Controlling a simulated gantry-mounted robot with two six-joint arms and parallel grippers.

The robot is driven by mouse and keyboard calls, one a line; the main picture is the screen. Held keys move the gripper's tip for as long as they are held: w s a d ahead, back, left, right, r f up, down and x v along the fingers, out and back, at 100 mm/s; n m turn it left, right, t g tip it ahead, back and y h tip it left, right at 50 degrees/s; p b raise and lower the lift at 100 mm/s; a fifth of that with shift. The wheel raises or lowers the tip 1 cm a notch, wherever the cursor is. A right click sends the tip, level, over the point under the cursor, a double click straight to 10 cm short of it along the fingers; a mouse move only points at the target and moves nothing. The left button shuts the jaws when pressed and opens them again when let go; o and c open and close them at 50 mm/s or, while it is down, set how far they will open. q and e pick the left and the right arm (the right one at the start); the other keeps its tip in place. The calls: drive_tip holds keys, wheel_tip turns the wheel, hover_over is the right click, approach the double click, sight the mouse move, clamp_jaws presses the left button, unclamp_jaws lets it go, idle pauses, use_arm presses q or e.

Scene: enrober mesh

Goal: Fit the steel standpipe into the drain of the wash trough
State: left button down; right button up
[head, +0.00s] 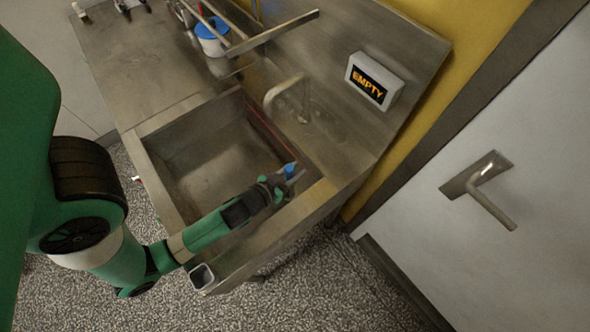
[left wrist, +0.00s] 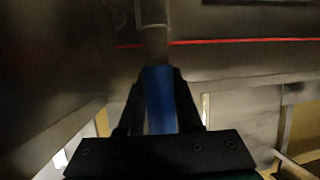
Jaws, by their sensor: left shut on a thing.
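The wash trough (head: 160,147) is a steel basin set in a steel counter, with a thin red line along its inner wall. My left gripper (head: 285,178) is over the right end of the trough in the head view. It is shut on the blue part of the steel standpipe (head: 290,170). In the left wrist view, the blue part (left wrist: 160,100) sits between the fingers (left wrist: 158,85), and the grey pipe (left wrist: 154,45) extends beyond them. I cannot make out the drain or the pipe's far end. My right gripper is not in view.
A curved faucet (head: 285,88) stands behind the trough. A sign reading EMPTY (head: 373,80) is on the backsplash. A blue-and-white tub (head: 211,38) and a metal bar (head: 272,33) are at the back. A door (head: 520,130) is at right. The left counter is largely bare.

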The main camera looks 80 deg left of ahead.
use_arm(q)
drive_tip(key=shift+r, duration=0.1)
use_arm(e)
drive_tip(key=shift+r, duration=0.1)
use_arm(q)
drive_tip(key=c, duration=1)
unclamp_jaws()
drive_tip(key=shift+f, duration=0.25)
drive_tip(key=shift+c, duration=0.2)
drive_tip(key=o, duration=0.5)
drive_tip(key=shift+c, duration=0.2)
